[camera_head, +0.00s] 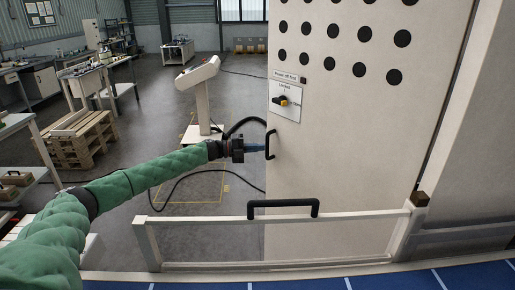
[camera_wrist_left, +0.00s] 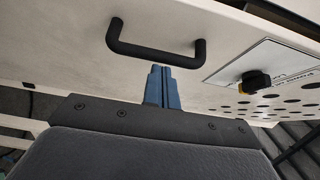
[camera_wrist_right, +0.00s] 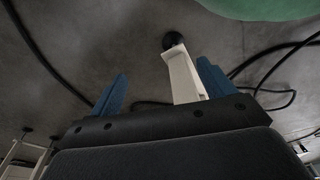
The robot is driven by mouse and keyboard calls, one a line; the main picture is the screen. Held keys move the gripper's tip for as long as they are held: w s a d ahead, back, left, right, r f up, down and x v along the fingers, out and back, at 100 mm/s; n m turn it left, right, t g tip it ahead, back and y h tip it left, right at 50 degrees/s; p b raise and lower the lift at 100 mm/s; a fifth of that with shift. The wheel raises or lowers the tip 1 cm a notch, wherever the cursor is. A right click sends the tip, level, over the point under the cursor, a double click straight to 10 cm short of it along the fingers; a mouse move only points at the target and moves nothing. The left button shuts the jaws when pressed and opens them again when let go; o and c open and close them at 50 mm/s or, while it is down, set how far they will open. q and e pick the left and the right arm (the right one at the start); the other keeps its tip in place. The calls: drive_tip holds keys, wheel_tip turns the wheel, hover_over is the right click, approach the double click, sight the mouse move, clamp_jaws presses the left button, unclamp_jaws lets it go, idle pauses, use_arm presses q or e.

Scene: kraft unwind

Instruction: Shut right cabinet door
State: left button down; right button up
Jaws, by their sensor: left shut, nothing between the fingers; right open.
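The cabinet door (camera_head: 340,150) is a tall cream panel with rows of black holes, on the right of the head view. Its black handle (camera_head: 270,145) is near its left edge; the handle also shows in the left wrist view (camera_wrist_left: 155,48). My left gripper (camera_head: 262,148) is shut and empty, its blue fingers close beside the handle. In the left wrist view the fingertips (camera_wrist_left: 162,72) are just below the handle, in front of the panel; I cannot tell whether they touch. My right gripper (camera_wrist_right: 160,90) is open and empty above the floor, outside the head view.
A white rail (camera_head: 200,218) with a black grip (camera_head: 283,205) crosses in front of the cabinet. A rotary switch (camera_head: 281,101) is on the door above the handle. A white console (camera_head: 198,82) and black cables stand behind my left arm. Wooden pallets (camera_head: 80,138) are at left.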

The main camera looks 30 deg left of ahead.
sight(272, 141)
drive_tip(key=shift+d, duration=0.1)
use_arm(q)
drive_tip(key=shift+w, duration=0.15)
drive_tip(key=shift+w+d, duration=0.2)
drive_tip(key=shift+w, duration=0.15)
drive_tip(key=w, duration=0.2)
drive_tip(key=w+d+b, duration=0.1)
drive_tip(key=w, duration=0.1)
drive_tip(key=w+d+b, duration=0.1)
drive_tip(key=w, duration=0.1)
drive_tip(key=shift+f, duration=0.1)
drive_tip(key=shift+w+b, duration=0.3)
use_arm(e)
wheel_tip(272, 141, up, 6)
drive_tip(key=w+a, duration=0.1)
drive_tip(key=a, duration=0.1)
drive_tip(key=shift+w+f+g, duration=0.2)
drive_tip(key=shift+w+g, duration=0.1)
use_arm(q)
drive_tip(key=shift+d, duration=0.1)
